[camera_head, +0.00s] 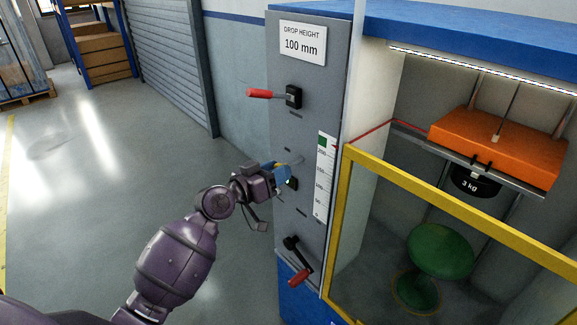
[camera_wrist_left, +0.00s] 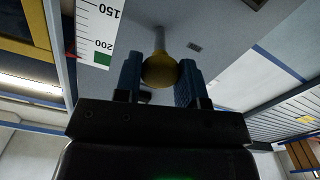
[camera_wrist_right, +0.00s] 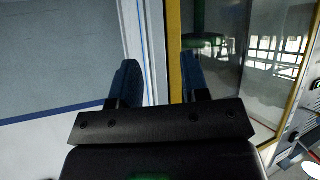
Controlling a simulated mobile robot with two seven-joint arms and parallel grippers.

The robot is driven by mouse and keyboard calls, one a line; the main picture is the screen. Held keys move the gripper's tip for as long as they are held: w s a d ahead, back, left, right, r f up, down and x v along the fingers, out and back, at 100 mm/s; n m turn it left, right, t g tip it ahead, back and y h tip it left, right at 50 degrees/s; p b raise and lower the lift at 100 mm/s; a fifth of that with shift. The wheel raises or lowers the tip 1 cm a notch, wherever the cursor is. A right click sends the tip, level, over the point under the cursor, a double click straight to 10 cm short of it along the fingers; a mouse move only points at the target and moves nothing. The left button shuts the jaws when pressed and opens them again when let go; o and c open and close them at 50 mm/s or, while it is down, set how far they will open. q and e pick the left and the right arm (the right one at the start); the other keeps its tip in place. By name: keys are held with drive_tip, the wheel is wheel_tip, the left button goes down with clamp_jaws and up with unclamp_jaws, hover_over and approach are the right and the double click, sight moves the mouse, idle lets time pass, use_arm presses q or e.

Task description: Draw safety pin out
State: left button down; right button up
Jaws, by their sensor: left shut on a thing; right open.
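The safety pin shows in the left wrist view as a yellow ball knob (camera_wrist_left: 159,70) on a thin grey rod (camera_wrist_left: 159,38) that runs towards the grey panel. My left gripper (camera_wrist_left: 160,82) is shut on the knob, one blue finger on each side. In the head view the left gripper (camera_head: 283,172) is at the middle of the grey panel (camera_head: 285,138), left of the scale, and mostly hides the pin. Whether the rod's far end sits in the panel I cannot tell. My right gripper (camera_wrist_right: 158,82) is open and empty; it is outside the head view.
A red-handled lever (camera_head: 262,93) sits above the left gripper and a red-handled crank (camera_head: 298,272) below it. The white scale (camera_head: 324,178) is just right. Open floor lies left.

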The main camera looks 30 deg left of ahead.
use_arm(q)
drive_tip(key=v, duration=0.2)
drive_tip(key=shift+s+a, duration=0.1)
drive_tip(key=shift+s, duration=0.15)
use_arm(e)
drive_tip(key=shift+s+d+f, duration=0.1)
drive_tip(key=shift+s+f, duration=0.2)
drive_tip(key=shift+f, duration=0.2)
use_arm(q)
drive_tip(key=c, duration=1.1)
unclamp_jaws()
drive_tip(key=o, duration=0.4)
drive_tip(key=shift+s+a, duration=0.15)
drive_tip(key=shift+s, duration=0.1)
drive_tip(key=shift+w, duration=0.1)
use_arm(e)
drive_tip(key=shift+w+r, duration=0.3)
drive_tip(key=shift+w, duration=0.05)
